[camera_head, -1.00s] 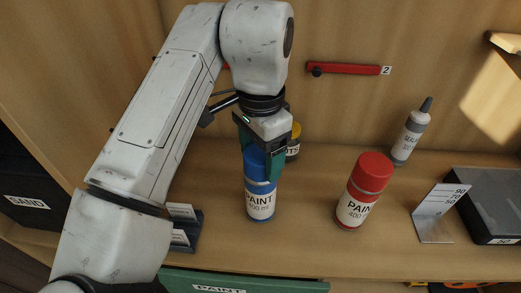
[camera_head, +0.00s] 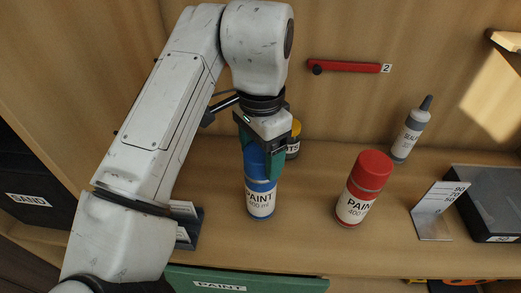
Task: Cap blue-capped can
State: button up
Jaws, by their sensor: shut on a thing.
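The blue-capped paint can (camera_head: 261,198) stands upright on the wooden bench, left of centre. Its blue cap (camera_head: 256,162) is at its top, between the green fingers of my gripper (camera_head: 260,168). My gripper points down and is shut on the cap. A pale band shows just under the cap; whether the cap is fully seated on the can cannot be told. My gripper and wrist hide part of the cap.
A red-capped paint can (camera_head: 364,190) stands to the right. A yellow-topped jar (camera_head: 294,141) is close behind my gripper. A sealant bottle (camera_head: 411,130) and a grey box (camera_head: 488,205) are farther right. A green PAINT drawer (camera_head: 240,281) is below the front edge.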

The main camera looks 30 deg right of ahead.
jog(key=o, duration=1.1)
jog(key=shift+c, duration=0.2)
jog(key=shift+r, duration=0.15)
jog(key=shift+r+p, duration=3.4)
jog(key=shift+p, duration=0.2)
jog(key=shift+c, duration=0.3)
grip_shut()
jog(key=shift+f+b, duration=1.15)
jog(key=shift+f, duration=0.9)
